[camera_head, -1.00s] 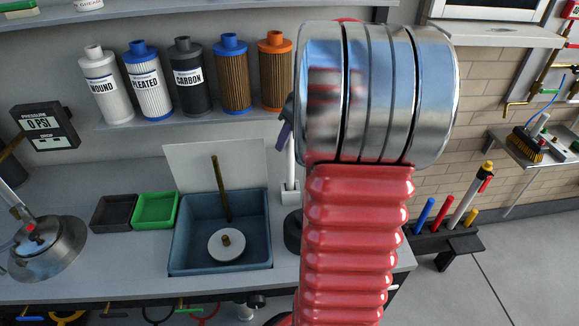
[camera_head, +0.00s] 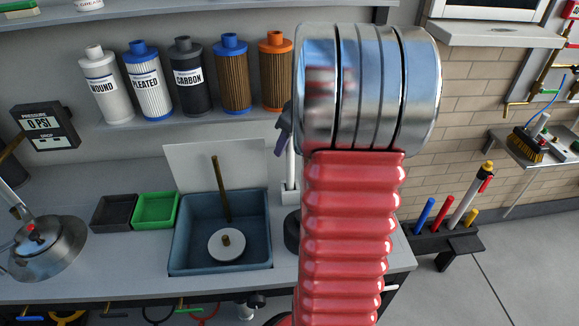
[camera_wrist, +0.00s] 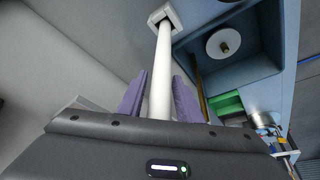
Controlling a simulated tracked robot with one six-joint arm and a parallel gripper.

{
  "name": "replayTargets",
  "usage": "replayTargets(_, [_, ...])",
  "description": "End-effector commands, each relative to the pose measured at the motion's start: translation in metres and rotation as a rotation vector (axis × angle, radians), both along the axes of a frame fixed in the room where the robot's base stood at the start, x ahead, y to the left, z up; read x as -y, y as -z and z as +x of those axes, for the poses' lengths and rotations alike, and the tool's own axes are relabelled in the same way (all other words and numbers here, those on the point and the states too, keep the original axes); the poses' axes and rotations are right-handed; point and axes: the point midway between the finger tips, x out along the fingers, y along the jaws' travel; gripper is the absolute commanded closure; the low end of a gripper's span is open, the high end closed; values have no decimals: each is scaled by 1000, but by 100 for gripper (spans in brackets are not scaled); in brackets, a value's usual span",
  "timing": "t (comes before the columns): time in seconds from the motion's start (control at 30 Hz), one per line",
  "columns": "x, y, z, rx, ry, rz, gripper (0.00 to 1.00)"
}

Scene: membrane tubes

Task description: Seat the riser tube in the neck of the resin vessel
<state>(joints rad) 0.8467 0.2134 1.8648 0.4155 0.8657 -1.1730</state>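A white riser tube (camera_head: 291,165) stands upright in a small white square holder (camera_head: 290,194) at the back of the bench, partly hidden by my arm. In the wrist view the tube (camera_wrist: 160,85) runs between the two purple fingers of my gripper (camera_wrist: 158,95), with its far end at the holder (camera_wrist: 165,17). A narrow gap shows on each side of the tube, so my gripper is open around it. In the head view a purple finger (camera_head: 283,130) shows beside the tube. No resin vessel can be identified for certain; a dark round object (camera_head: 292,232) is partly hidden behind my arm.
A blue basin (camera_head: 185,258) with a white disc and brown rod stands left of the holder. Green (camera_head: 155,225) and black (camera_head: 113,226) trays and a steel dome (camera_head: 45,250) are farther left. Several filter cartridges stand on the shelf (camera_head: 150,122) above.

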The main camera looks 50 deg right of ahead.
Motion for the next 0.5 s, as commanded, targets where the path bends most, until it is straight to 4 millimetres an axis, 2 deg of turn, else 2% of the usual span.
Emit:
replayTargets(0.07, [0,0,0,0,0,0,74])
replayTargets(0.43, [0,0,0,0,0,0,100])
replayTargets(0.5, [0,0,0,0,1,0,100])
